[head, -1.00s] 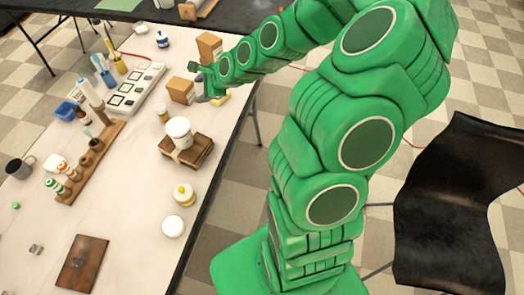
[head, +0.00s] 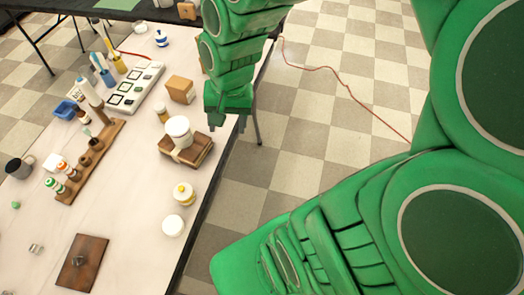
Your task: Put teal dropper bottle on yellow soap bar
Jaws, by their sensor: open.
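My gripper (head: 228,122) is open and points down near the right edge of the table, just right of the wooden block. Nothing shows between its fingers. I cannot make out the teal dropper bottle for sure; a small blue-and-white bottle (head: 162,39) stands at the far end of the table. No clear yellow soap bar shows now; my arm covers the place where a yellow patch showed earlier. A pale piece (head: 189,153) lies on the wooden block (head: 200,148) by the white-lidded jar (head: 178,129); I cannot tell what it is.
A cardboard box (head: 180,88) stands behind the jar. A wooden rack (head: 88,165) with small bottles and a white tray (head: 130,92) are to the left. A yellow-topped jar (head: 183,194) and a white round lid (head: 172,225) are nearer. The front middle of the table (head: 120,210) is clear.

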